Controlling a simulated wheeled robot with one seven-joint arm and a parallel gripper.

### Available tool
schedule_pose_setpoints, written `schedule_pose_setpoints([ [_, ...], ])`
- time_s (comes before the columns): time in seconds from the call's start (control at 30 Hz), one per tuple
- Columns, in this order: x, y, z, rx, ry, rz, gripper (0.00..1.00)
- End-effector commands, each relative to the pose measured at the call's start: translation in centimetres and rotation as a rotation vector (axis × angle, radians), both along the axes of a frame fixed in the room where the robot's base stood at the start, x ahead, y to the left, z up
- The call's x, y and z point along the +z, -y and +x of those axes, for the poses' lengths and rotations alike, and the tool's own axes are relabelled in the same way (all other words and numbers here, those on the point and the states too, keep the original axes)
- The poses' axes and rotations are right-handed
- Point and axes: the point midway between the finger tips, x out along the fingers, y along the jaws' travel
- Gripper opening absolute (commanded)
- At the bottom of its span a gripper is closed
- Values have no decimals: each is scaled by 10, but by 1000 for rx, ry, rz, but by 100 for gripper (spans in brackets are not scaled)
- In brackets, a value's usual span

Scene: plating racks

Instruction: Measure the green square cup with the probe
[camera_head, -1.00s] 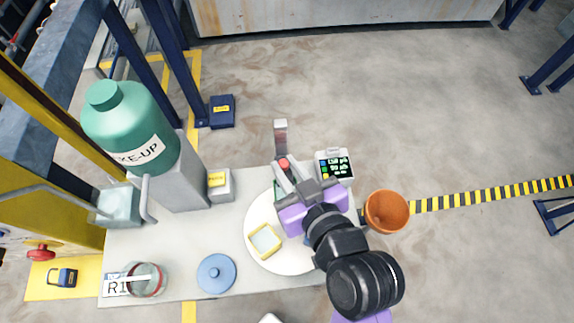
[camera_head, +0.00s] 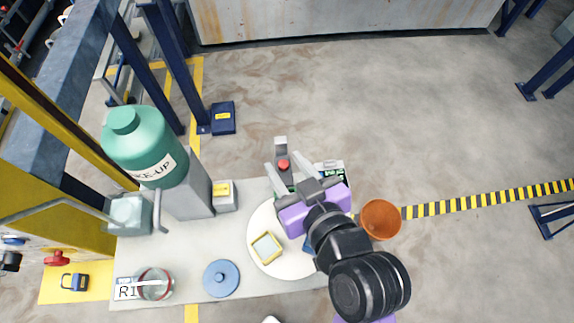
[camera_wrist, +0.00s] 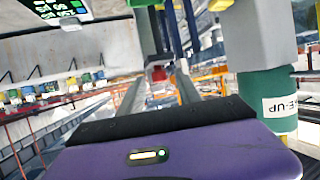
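My gripper (camera_head: 288,164) is open over the far edge of the table, its two pale fingers spread apart. A grey upright piece with a red round top (camera_head: 283,165) shows between the fingers in the head view. The red top also shows between them in the wrist view (camera_wrist: 157,74); I see no finger closed on it. I cannot tell whether this piece is the probe. A sliver of green (camera_head: 281,188), perhaps the green square cup, shows at the plate's far side, mostly hidden by my gripper. A dark display unit (camera_head: 338,169) is partly hidden behind my gripper.
A white round plate (camera_head: 258,220) holds a yellow square cup (camera_head: 267,247) and a partly hidden blue thing (camera_head: 308,244). An orange pot (camera_head: 380,220) is right.

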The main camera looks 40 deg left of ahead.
Motion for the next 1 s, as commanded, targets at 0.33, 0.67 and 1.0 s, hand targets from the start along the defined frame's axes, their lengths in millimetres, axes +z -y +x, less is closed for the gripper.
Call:
schedule_pose_setpoints([
  [0.33,-1,3,-1,0,-2,-2,41],
  [0.67,17,45,-18,-3,0,-1,41],
  [1.0,28,67,-28,0,-1,-2,41],
])
